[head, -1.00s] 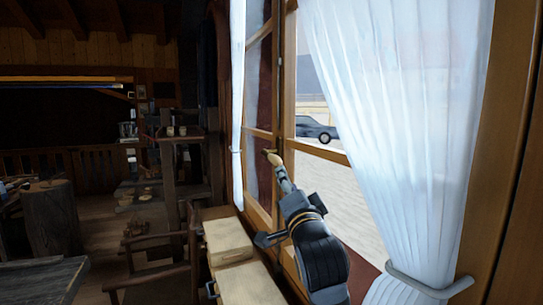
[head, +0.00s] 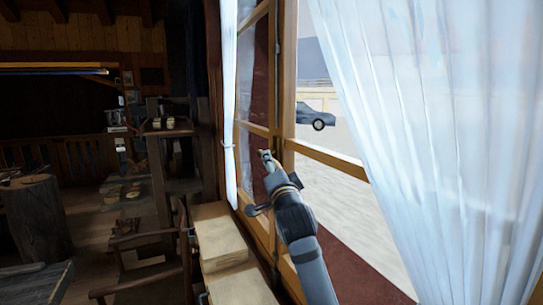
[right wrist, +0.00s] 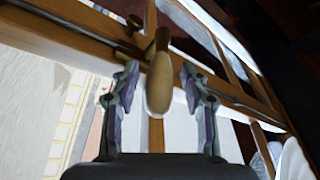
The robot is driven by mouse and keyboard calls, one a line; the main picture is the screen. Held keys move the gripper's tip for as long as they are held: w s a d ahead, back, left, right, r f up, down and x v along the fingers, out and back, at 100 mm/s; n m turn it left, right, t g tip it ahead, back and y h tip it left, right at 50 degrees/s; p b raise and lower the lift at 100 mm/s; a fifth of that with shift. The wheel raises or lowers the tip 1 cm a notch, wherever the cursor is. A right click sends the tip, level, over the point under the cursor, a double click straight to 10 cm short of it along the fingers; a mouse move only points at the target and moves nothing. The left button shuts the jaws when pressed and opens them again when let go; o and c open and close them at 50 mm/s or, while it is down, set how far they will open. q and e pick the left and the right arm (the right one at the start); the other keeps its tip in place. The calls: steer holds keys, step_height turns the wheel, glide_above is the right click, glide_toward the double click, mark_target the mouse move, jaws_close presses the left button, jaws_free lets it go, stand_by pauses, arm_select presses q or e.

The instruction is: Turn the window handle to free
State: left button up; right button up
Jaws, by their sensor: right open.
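The window handle (right wrist: 158,82) is a tan, rounded lever on the wooden window frame (head: 284,75). In the right wrist view it lies between the two fingers of my right gripper (right wrist: 160,78), with a visible gap on each side. The fingers are apart and do not grip it. In the head view my right gripper (head: 268,163) is at the window's middle post, where it largely hides the handle. The window looks closed in the head view. My left gripper is not in view.
A white curtain (head: 430,120) hangs at the right, and a narrow one (head: 229,100) hangs left of the post. Pale wooden boxes (head: 218,238) stand below the window, beside a dark chair (head: 150,262). A car (head: 315,115) shows outside.

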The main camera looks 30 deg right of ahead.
steer(key=shift+w+d+r, duration=0.15)
steer(key=shift+w+r, duration=0.25)
steer(key=shift+w, duration=0.2)
steer(key=shift+w+f, duration=0.1)
steer(key=shift+c, duration=0.9)
steer(key=c, duration=0.7)
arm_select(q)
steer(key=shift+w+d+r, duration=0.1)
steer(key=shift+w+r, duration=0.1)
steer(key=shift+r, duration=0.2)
arm_select(e)
jaws_close()
